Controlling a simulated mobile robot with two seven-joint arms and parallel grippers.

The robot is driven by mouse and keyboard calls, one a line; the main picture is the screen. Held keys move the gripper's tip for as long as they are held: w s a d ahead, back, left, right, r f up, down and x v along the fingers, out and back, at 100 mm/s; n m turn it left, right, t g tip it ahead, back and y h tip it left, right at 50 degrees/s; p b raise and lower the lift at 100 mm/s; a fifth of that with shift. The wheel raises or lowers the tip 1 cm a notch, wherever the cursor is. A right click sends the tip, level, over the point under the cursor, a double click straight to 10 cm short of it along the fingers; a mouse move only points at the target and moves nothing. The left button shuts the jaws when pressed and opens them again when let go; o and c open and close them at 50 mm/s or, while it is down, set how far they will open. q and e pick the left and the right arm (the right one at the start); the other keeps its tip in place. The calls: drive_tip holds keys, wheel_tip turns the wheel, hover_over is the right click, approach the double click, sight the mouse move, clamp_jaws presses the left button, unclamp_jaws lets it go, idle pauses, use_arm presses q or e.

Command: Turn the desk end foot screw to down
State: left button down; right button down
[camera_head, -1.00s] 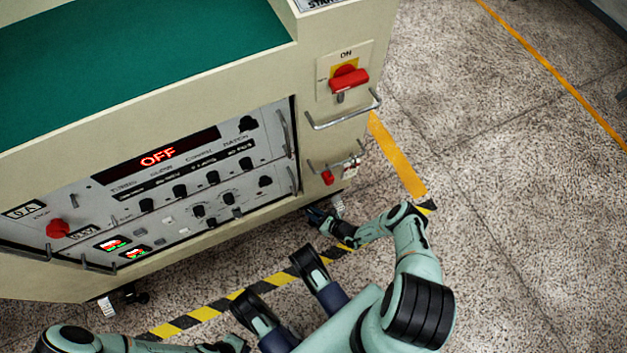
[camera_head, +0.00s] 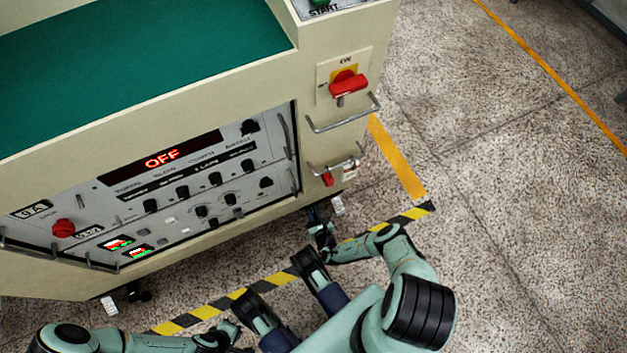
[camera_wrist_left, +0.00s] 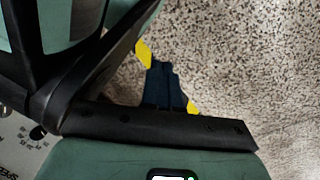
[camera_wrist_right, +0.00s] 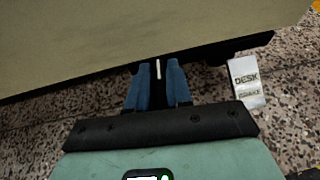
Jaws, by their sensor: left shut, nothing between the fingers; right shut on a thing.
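The desk end foot is under the machine's lower right corner, marked by a white DESK tag (camera_wrist_right: 246,82); the tag also shows in the head view (camera_head: 338,205). My right gripper (camera_wrist_right: 157,80) is low under the cabinet edge, left of the tag. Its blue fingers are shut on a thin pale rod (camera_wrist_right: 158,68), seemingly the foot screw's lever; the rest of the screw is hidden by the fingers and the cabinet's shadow. In the head view the right gripper (camera_head: 318,222) is small and dark. My left gripper (camera_wrist_left: 166,88) is shut and empty above the floor.
The cream winding machine (camera_head: 220,85) fills the left, with a control panel reading OFF (camera_head: 165,158). A red switch (camera_head: 348,85), a metal handle (camera_head: 343,118) and a small red knob (camera_head: 327,179) are above the foot. Striped tape (camera_head: 275,281) runs along the floor; the right side is clear.

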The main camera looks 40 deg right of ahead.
use_arm(q)
drive_tip(key=shift+g, duration=0.8)
drive_tip(key=shift+s+a+f+b, duration=0.1)
drive_tip(key=shift+s+f+b, duration=0.3)
drive_tip(key=shift+s, duration=0.35)
drive_tip(key=shift+s+a+f+b, duration=0.1)
drive_tip(key=shift+s+f+b, duration=0.2)
drive_tip(key=shift+s, duration=0.45)
drive_tip(key=shift+s+a+f+b, duration=0.1)
drive_tip(key=shift+s+f+b, duration=0.3)
drive_tip(key=shift+s, duration=0.35)
use_arm(e)
drive_tip(key=shift+m+g+h, duration=0.6)
drive_tip(key=shift+m+h, duration=0.8)
drive_tip(key=shift+h, duration=0.1)
drive_tip(key=c, duration=1.1)
unclamp_jaws()
